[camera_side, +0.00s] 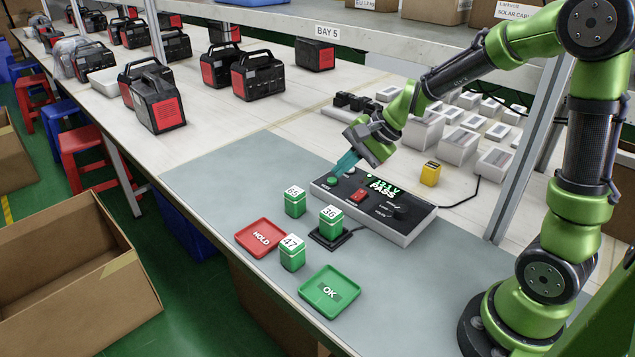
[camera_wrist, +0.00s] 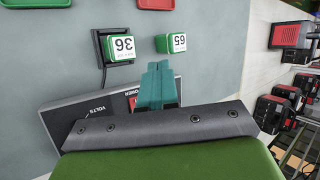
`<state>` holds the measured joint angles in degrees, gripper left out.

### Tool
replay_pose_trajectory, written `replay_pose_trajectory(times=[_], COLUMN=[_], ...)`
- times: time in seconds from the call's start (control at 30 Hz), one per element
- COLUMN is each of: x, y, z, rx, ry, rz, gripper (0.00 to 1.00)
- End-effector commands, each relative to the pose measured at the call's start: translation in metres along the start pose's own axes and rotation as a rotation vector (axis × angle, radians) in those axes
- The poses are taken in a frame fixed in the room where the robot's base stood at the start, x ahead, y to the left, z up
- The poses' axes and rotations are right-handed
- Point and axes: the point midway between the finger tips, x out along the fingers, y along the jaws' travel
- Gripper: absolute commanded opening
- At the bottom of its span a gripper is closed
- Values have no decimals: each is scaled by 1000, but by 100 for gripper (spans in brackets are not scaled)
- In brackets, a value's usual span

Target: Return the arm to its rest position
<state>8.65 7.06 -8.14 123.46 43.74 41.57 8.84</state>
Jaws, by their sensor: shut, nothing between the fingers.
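My gripper (camera_side: 348,160) is shut with teal fingers together and nothing between them. In the side view its fingertips are at the left end of the tester box (camera_side: 420,226), over or close to a green button (camera_side: 331,181); I cannot tell whether they touch. The tester's display (camera_side: 382,188) is lit green and reads PASS. In the wrist view the closed fingers (camera_wrist: 158,72) point at the mat between the box and the green blocks, and hide part of the box's face (camera_wrist: 75,109). A red switch (camera_side: 357,195) sits mid-panel.
Block 36 (camera_side: 331,222) stands on a black cradle (camera_side: 322,243). Blocks 65 (camera_side: 295,202) and 47 (camera_side: 292,253) stand nearby. A red HOLD tray (camera_side: 247,229) and green OK tray (camera_side: 315,300) lie in front. A yellow block (camera_side: 430,174) and white boxes (camera_side: 459,147) are behind. A metal post (camera_side: 520,170) stands right.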

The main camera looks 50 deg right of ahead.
Motion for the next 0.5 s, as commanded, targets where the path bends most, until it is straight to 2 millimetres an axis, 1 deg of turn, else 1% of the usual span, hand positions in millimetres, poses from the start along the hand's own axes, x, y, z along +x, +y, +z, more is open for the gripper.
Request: replay_pose_trajectory(times=[0.03,0.1,0.2,0.3,0.4,0.5], x=[-18,-38,-66,-91,-112,-127], y=[6,19,41,62,78,86], z=[22,45,72,90,101,108], rx=[-123,-291,-525,-735,-898,-1000], ry=[-12,-17,-6,29,80,131], rz=[15,47,87,117,132,123], gripper=[0,0,0,0,0,0])
